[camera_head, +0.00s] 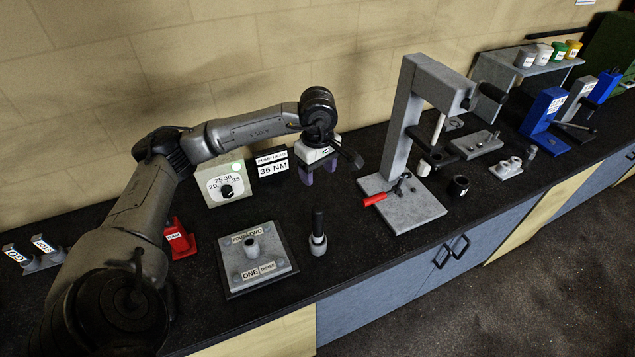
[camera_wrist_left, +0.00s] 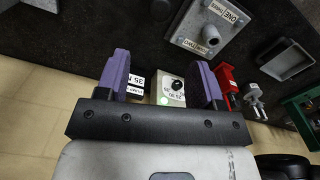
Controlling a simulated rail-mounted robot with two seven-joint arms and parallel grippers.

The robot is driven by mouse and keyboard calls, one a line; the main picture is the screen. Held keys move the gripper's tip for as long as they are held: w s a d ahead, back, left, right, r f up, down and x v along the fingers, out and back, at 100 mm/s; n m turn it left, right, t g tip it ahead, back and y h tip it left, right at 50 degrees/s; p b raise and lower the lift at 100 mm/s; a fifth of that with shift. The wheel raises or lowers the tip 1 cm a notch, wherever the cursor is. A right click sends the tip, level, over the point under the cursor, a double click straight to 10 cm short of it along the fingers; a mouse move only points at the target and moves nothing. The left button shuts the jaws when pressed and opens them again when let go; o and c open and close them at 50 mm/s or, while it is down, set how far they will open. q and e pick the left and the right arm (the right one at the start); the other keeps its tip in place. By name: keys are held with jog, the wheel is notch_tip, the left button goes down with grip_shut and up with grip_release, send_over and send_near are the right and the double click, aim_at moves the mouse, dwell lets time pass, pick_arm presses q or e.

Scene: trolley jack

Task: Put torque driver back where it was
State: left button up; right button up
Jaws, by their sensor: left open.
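A tool with a black upright handle (camera_head: 318,225), which looks like the torque driver, stands in a grey round holder (camera_head: 318,246) on the bench, right of the grey plate. It stands upright. My left gripper (camera_head: 320,174), with purple fingers, is open and empty above the back of the bench, behind the tool and apart from it. In the left wrist view the open fingers (camera_wrist_left: 164,78) have nothing between them but background. The tool cannot be made out there. My right gripper is not in view.
A dial box (camera_head: 226,185) and a "35 NM" sign (camera_head: 272,167) stand near the wall. A labelled grey plate (camera_head: 256,262), a red stand (camera_head: 180,240) and a tall grey press (camera_head: 400,120) with a red lever (camera_head: 375,199) flank the tool.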

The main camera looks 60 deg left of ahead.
pick_arm(q)
jog(key=w+d+f+n+t+h, duration=0.15)
jog(key=d+h, duration=0.35)
jog(key=d, duration=0.5)
jog(key=w+d+f+t+h, duration=0.1)
jog(key=d+f+h, duration=0.3)
jog(key=d, duration=0.7)
jog(key=d+r+n+t+h, duration=0.6)
jog(key=d+n+t+h, duration=0.3)
jog(key=n, duration=0.4)
jog(key=s+a+f+n+t+y, duration=0.2)
jog(key=a+f+n+y, duration=0.2)
jog(key=f+n+y, duration=0.55)
jog(key=s+a+f+n+t+y, duration=0.3)
jog(key=n+y, duration=0.7)
jog(key=n, duration=0.8)
jog(key=s+d+f+n+g+h, duration=0.1)
jog(key=s+f+n+g, duration=0.3)
jog(key=s, duration=0.5)
jog(key=s+d+f+n+g, duration=0.3)
jog(key=s+f+n+g, duration=0.1)
jog(key=s+f+g, duration=0.4)
jog(key=shift+s+f+g+h, duration=0.15)
jog(key=shift+s+g+h, duration=0.2)
jog(key=shift+s+g, duration=0.1)
